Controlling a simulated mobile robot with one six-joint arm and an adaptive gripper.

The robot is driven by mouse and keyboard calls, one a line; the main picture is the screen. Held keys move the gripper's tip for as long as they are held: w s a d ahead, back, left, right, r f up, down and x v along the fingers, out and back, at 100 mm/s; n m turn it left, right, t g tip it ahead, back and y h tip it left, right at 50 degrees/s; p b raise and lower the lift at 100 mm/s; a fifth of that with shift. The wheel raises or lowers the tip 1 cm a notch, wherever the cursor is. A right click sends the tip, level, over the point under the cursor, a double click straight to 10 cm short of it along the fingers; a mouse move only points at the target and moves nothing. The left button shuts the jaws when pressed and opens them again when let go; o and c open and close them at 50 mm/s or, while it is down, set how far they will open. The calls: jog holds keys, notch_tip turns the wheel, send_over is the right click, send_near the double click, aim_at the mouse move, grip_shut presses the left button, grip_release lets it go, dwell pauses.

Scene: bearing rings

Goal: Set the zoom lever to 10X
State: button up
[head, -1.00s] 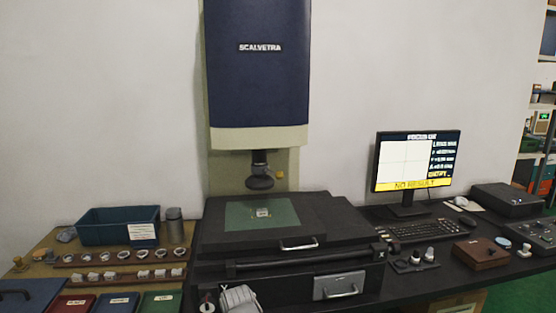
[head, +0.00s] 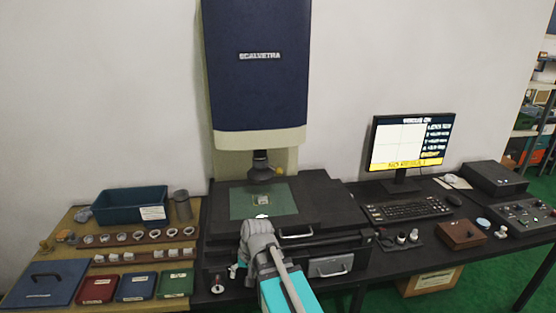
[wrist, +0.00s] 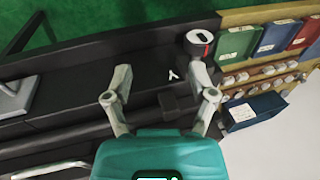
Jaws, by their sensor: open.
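The measuring machine (head: 258,80) has a dark lens (head: 261,172) hanging under its blue head, above the stage. A small yellow part shows beside the lens; I cannot tell whether it is the zoom lever, and no 10X mark is readable. A round knob with a red band (wrist: 197,42) sits on the machine's front left; it also shows in the head view (head: 218,285). My gripper (wrist: 160,70) is open and empty, its fingers spread over the dark machine front, with the knob just beyond the right fingertip. In the head view my gripper (head: 258,233) is in front of the stage.
The stage glass (head: 245,205) carries a small part. On the left are a teal bin (head: 110,205), rows of rings and coloured boxes. On the right are a monitor (head: 410,145), a keyboard (head: 405,209) and a control box (head: 525,215).

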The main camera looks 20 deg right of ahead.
jog(key=w+d+r+m+t+y+p, duration=0.1)
jog(key=w+d+r+m+t+y, duration=0.2)
jog(key=w+d+r+m+y, duration=0.25)
jog(key=m+t, duration=1.1)
jog(key=m, duration=0.7)
send_near(279, 171)
jog(key=s+d, duration=0.2)
jog(key=shift+s+d+f, duration=0.15)
jog(key=shift+f, duration=0.35)
jog(key=shift+r+x, duration=0.15)
jog(key=shift+x, duration=3.3)
jog(key=shift+r+x, duration=0.1)
jog(key=shift+x, duration=3.35)
grip_shut()
